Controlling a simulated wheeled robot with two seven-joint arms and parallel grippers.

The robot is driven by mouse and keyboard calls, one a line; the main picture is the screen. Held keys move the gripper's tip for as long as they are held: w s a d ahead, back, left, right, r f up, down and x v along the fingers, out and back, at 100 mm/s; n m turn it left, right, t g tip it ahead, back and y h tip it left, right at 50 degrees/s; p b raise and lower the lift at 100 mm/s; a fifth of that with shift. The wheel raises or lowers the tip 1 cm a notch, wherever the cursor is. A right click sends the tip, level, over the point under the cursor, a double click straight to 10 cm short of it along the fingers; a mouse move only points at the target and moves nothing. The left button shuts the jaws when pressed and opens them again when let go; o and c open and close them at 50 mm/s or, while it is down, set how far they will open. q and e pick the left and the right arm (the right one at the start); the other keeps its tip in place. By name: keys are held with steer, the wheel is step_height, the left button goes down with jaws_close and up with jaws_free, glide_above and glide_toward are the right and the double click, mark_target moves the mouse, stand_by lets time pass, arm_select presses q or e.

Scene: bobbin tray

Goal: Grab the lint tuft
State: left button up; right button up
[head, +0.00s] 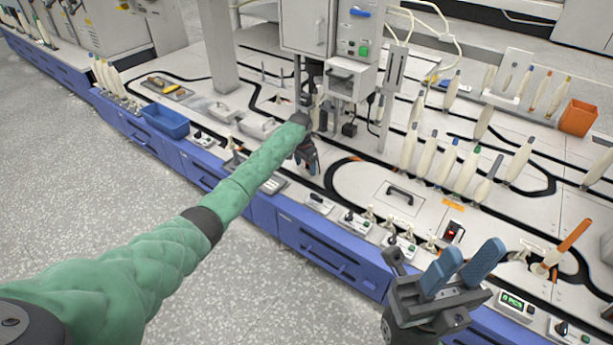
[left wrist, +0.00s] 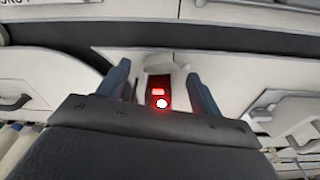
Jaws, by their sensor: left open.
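A small pale grey-white tuft (left wrist: 164,64), which looks like the lint tuft, shows in the left wrist view at the upper end of a red-lit slot (left wrist: 158,92). My left gripper (left wrist: 158,72) is open, with one blue finger on each side of the tuft and slot. I see no contact, and its height above them is hard to judge. In the head view my left gripper (head: 307,158) points down by the control cabinet, and I cannot make out the tuft there. My right gripper (head: 475,249) is open and empty at the lower right, over the bench front.
The control cabinet (head: 352,80) and its post stand close behind my left gripper. Several upright bobbins (head: 447,163) stand to the right, with an orange bin (head: 578,117) beyond. A blue bin (head: 165,120) sits at left. A flat hatch with a black handle (head: 399,195) lies mid-bench.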

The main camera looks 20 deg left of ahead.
mark_target(306, 172)
arm_select(q)
step_height(306, 172, down, 3)
steer(key=shift+w+d+r+b, duration=0.1)
steer(key=shift+w+d+b, duration=0.05)
steer(key=shift+b, duration=0.15)
steer(key=c, duration=1.2)
steer(key=shift+o, duration=0.2)
